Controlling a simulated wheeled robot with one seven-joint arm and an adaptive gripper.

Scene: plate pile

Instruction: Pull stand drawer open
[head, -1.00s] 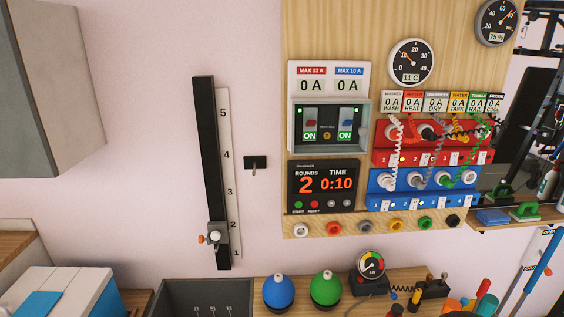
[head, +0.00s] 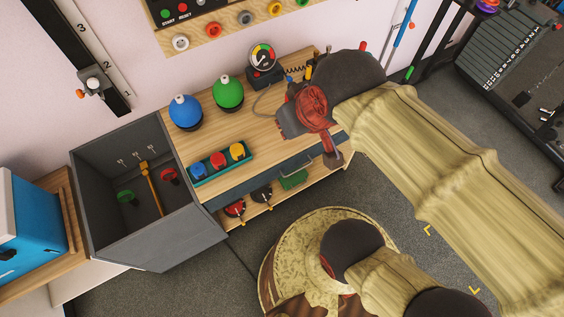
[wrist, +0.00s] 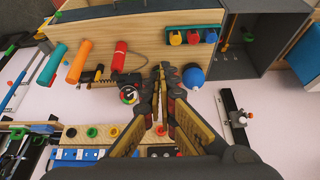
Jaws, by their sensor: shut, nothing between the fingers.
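The stand (head: 277,95) is a low wooden-topped bench against the wall. Its drawer has a dark blue-grey front (head: 246,185) under the top, with a pale bar handle (head: 299,164) toward the right end. The drawer front looks flush with the stand. My gripper (head: 335,160) is beside the stand's right end, right of the handle and apart from it as far as I can tell. In the wrist view my gripper (wrist: 166,72) has its fingers together and empty, over the stand top. The handle cannot be made out there.
Blue (head: 185,112) and green (head: 228,92) domes, a gauge (head: 262,58) and a tray of coloured knobs (head: 222,163) stand on top. A grey bin (head: 190,243) adjoins on the left. A lower shelf holds small items. A round patterned piece of my body (head: 285,270) is in front.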

